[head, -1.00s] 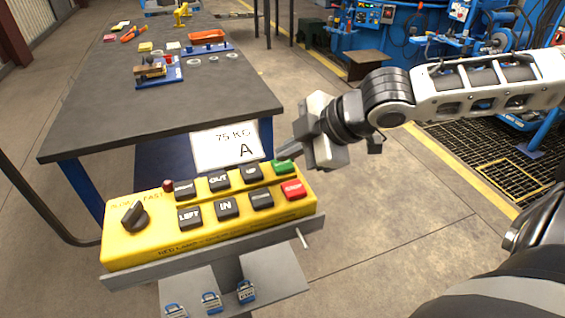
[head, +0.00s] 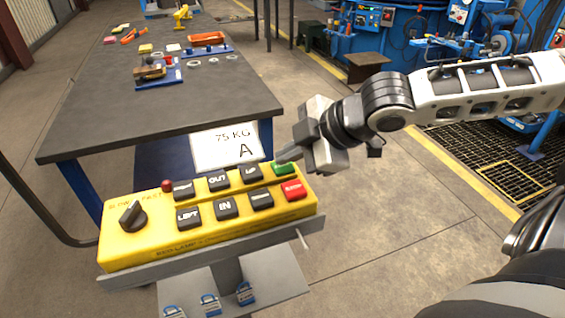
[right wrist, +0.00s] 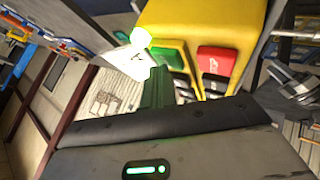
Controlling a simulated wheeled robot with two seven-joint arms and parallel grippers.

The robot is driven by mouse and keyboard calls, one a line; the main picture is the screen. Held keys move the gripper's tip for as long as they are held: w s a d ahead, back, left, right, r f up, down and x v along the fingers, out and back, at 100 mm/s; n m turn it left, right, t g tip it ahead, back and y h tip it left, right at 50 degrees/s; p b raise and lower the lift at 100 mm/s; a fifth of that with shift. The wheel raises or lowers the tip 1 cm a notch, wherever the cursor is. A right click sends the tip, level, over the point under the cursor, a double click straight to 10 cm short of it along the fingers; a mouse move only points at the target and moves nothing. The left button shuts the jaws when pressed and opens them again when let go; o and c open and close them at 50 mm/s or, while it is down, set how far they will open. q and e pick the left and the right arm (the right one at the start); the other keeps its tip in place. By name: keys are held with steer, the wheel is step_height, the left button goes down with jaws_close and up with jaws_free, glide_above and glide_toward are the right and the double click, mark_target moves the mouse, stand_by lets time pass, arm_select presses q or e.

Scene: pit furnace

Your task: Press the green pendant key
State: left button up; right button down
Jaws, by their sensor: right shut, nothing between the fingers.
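The yellow pendant box (head: 150,245) has black keys in two rows, a red key (head: 293,190) at the right end of the lower row and the green key (head: 284,168) at the right end of the upper row. My right gripper (head: 281,158) is shut and empty. Its tips are at the far edge of the green key and partly cover it; I cannot tell whether they touch. In the right wrist view, a bright pale-green patch (right wrist: 141,38) shows beside the finger tips, and the red key (right wrist: 216,63) is to its right. My left gripper is not in view.
A white card (head: 226,150) marked "75 KG A" stands behind the pendant. A grey ledge (head: 215,258) runs along its front, with padlocks (head: 210,304) below. A dark worktable (head: 160,110) holds small parts. Bare floor (head: 400,220) lies to the right.

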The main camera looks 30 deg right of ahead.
mark_target(289, 167)
stand_by(0.3)
steer(key=shift+r+p, duration=0.75)
steer(key=shift+p, duration=0.1)
steer(key=shift+r, duration=0.1)
step_height(289, 167, up, 5)
steer(key=p, duration=0.5)
